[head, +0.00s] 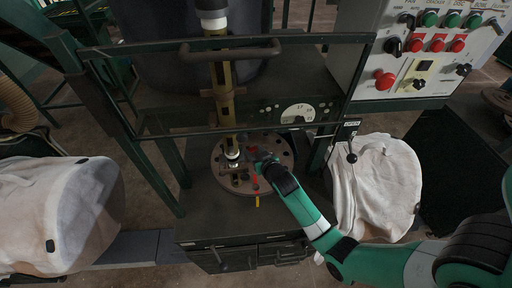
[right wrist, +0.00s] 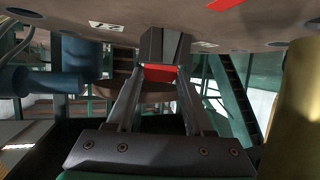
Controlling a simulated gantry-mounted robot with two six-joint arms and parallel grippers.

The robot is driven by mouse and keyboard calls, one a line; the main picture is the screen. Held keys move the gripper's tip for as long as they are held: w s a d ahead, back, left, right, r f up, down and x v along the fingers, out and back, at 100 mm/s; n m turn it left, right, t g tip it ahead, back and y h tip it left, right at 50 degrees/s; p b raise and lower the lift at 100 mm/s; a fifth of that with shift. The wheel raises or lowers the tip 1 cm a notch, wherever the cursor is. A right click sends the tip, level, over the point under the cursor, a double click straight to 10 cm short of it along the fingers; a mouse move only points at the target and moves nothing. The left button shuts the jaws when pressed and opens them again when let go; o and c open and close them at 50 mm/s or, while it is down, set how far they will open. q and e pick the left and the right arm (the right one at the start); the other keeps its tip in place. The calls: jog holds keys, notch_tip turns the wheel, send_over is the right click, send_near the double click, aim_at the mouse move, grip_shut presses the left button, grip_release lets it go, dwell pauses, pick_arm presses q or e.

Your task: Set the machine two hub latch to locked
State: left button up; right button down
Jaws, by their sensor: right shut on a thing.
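The round hub plate (head: 226,150) with holes around its rim lies at the foot of a brass-coloured upright (head: 222,90). My right gripper (head: 259,162) reaches in from the right and is at the plate's right side. In the right wrist view, my right gripper (right wrist: 162,68) is shut on a small red piece (right wrist: 160,73), which looks like the hub latch, just below the plate's underside (right wrist: 110,12). A red bar with a yellow tip (head: 257,200) shows beside the gripper in the head view. The latch's setting cannot be read. My left gripper is not in view.
A control panel (head: 420,50) with green and red buttons stands at upper right. A lever with an OPEN label (head: 351,124) is right of the hub. White sacks (head: 375,185) flank the machine, another at left (head: 60,210). A dark frame bar (head: 230,40) crosses above.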

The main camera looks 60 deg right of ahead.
jog(key=m+b, duration=0.1)
jog(key=f+m+g+h+b, duration=0.1)
jog(key=shift+w+a+g+h+b, duration=0.2)
jog(key=shift+a+g+h+b, duration=0.1)
jog(key=shift+b, duration=0.1)
jog(key=shift+r, duration=0.25)
jog(key=shift+r+m+g+h, duration=0.15)
jog(key=shift+m+g+h, duration=0.15)
jog(key=shift+d, duration=0.1)
jog(key=shift+c, duration=1.4)
grip_release()
jog(key=shift+r, duration=0.1)
